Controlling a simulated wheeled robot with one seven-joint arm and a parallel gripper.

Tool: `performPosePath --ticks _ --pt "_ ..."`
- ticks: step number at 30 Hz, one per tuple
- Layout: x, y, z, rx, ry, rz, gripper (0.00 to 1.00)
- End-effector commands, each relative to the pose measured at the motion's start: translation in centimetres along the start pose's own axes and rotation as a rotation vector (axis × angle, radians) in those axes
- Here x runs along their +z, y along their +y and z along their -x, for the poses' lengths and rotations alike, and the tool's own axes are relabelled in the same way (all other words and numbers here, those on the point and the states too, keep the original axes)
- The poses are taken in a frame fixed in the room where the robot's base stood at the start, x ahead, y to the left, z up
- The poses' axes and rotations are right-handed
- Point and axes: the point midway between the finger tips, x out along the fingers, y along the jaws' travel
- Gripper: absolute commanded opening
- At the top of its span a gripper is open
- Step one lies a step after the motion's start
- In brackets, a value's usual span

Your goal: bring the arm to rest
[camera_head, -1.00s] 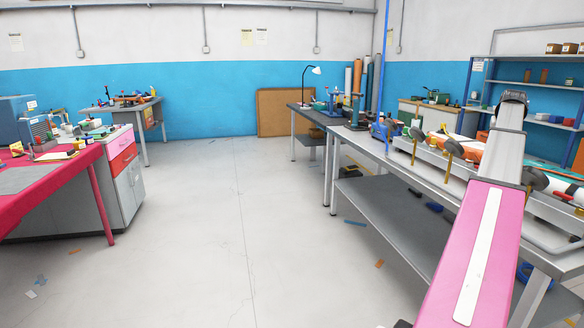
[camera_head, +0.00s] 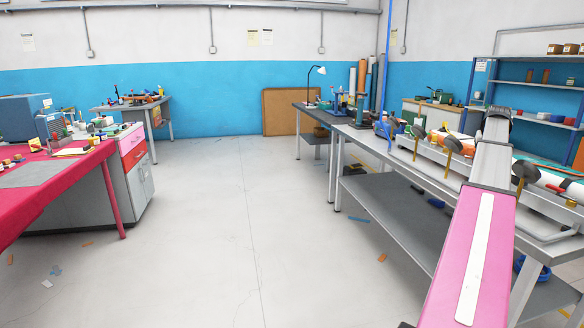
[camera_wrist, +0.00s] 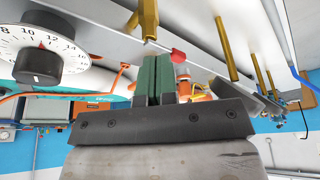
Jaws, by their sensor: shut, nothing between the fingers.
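My gripper (camera_wrist: 153,80) shows in the wrist view with its two green finger pads pressed together and nothing between them. In the head view, my pink and grey arm stretches up the right side, over the near part of the long workbench (camera_head: 400,166). The gripper's fingers cannot be made out there. In the wrist view, brass-coloured rods (camera_wrist: 228,42) and a small red piece (camera_wrist: 178,56) lie beyond the fingertips. I cannot tell how far they are from them.
A numbered dial (camera_wrist: 40,60) is at the left of the wrist view. Left in the head view stands a red-topped table (camera_head: 75,180) beside a drawer cabinet (camera_head: 136,165). Blue shelving (camera_head: 530,85) stands at the back right. The middle floor (camera_head: 225,220) is mostly clear, with small scraps.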

Motion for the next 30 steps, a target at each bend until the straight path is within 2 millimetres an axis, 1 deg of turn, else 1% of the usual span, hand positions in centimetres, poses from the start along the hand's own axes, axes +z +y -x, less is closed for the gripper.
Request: performPosePath --ticks 1,5,8,9,11,12,14,15,17,18,20,21,23,24,26,27,29,30 --pt "1.0 -1.2 -0.9 -0.004 -0.007 0.008 0.00" --pt "3.0 -4.4 -3.3 -0.015 -0.023 0.031 0.00" --pt "5.5 -7.8 -5.7 -0.025 -0.042 0.056 0.00" --pt "6.7 -9.4 -6.9 -0.030 -0.052 0.069 0.00" --pt "8.9 -12.1 -8.6 -0.038 -0.067 0.089 0.00" --pt "10.5 -13.8 -9.9 -0.043 -0.078 0.103 0.00" --pt "13.0 -16.5 -11.6 -0.050 -0.094 0.125 0.00" --pt "14.6 -18.2 -12.6 -0.054 -0.105 0.141 0.00" --pt "17.3 -20.7 -14.1 -0.060 -0.121 0.165 0.00" --pt "19.1 -22.3 -15.1 -0.064 -0.132 0.180 0.00" --pt "22.0 -24.6 -16.4 -0.069 -0.149 0.203 0.00" --pt "24.0 -26.1 -17.2 -0.072 -0.160 0.219 0.00" --pt "27.1 -28.2 -18.3 -0.076 -0.177 0.245 0.00" --pt "29.2 -29.6 -19.0 -0.079 -0.189 0.263 0.00" --pt "32.5 -31.5 -19.9 -0.083 -0.206 0.289 0.00" --pt "34.7 -32.7 -20.5 -0.085 -0.217 0.307 0.00" --pt "38.2 -34.4 -21.2 -0.087 -0.235 0.334 0.00" --pt "40.5 -35.4 -21.6 -0.089 -0.247 0.353 0.00"
